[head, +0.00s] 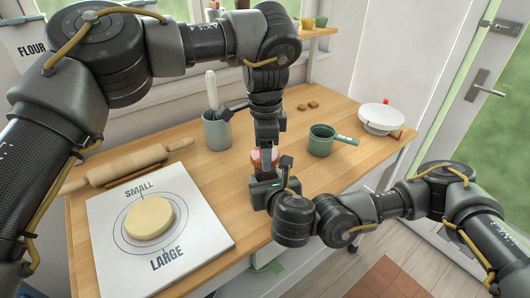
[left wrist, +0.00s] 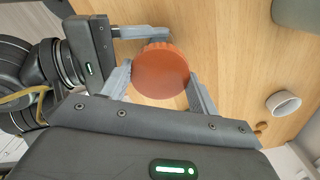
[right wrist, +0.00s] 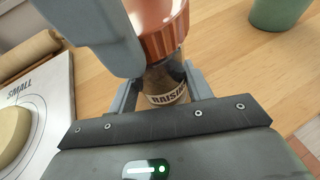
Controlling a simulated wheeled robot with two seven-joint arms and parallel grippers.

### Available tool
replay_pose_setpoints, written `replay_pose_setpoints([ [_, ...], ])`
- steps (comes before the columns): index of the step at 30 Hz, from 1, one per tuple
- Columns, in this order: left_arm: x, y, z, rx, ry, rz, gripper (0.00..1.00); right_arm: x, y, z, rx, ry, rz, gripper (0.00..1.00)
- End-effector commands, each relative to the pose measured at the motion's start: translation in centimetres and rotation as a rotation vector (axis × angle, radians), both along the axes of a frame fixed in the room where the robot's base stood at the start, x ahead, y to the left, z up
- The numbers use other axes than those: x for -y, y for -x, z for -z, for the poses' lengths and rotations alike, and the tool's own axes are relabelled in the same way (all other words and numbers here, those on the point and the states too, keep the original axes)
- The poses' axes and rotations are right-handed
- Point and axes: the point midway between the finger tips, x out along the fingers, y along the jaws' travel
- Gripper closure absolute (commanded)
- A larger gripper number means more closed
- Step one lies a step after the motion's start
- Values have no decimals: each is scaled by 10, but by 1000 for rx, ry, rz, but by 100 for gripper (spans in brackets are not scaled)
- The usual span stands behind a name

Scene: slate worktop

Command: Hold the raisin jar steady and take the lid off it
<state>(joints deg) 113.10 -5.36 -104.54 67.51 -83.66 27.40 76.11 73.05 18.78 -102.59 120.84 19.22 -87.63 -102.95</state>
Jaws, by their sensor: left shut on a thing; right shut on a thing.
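The raisin jar (right wrist: 167,92) is a clear jar with dark contents and a label. It stands near the worktop's front edge, mostly hidden in the head view. Its ribbed orange-brown lid (left wrist: 160,72) sits on top of it; the lid also shows in the right wrist view (right wrist: 163,38). My left gripper (head: 266,150) comes down from above and is shut on the lid, one finger on each side. My right gripper (right wrist: 160,88) is shut around the jar's body below the lid, coming from the front.
A white board (head: 105,225) with a dough disc (head: 149,218) and a rolling pin (head: 125,165) lie left. A grey crock (head: 217,130) stands behind, a green pot (head: 321,141) right of the jar, a white scale-like dish (head: 381,118) farther right. Wood between is clear.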

Motion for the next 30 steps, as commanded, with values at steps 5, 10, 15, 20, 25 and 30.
replay_pose_setpoints([
  [5, 0, 0, -3, 0, 0, 0, 67, 0, 0, 0, 0, 0, 0, 100],
  [10, 0, 0, -3, 0, 0, 1, 67, 0, 0, 0, 0, 0, 0, 100],
  [15, 0, 0, -12, 4, -1, 1, 67, 0, 0, 0, 0, 0, 0, 100],
  [20, 0, 0, -32, 4, -1, 1, 67, 0, 0, 0, 0, 0, 0, 100],
  [25, 0, 0, -43, 1, 0, 1, 67, 0, 0, 0, 0, 0, 0, 100],
  [30, 0, 0, -43, -1, 0, 1, 67, 0, 0, 0, 0, 0, 0, 100],
])
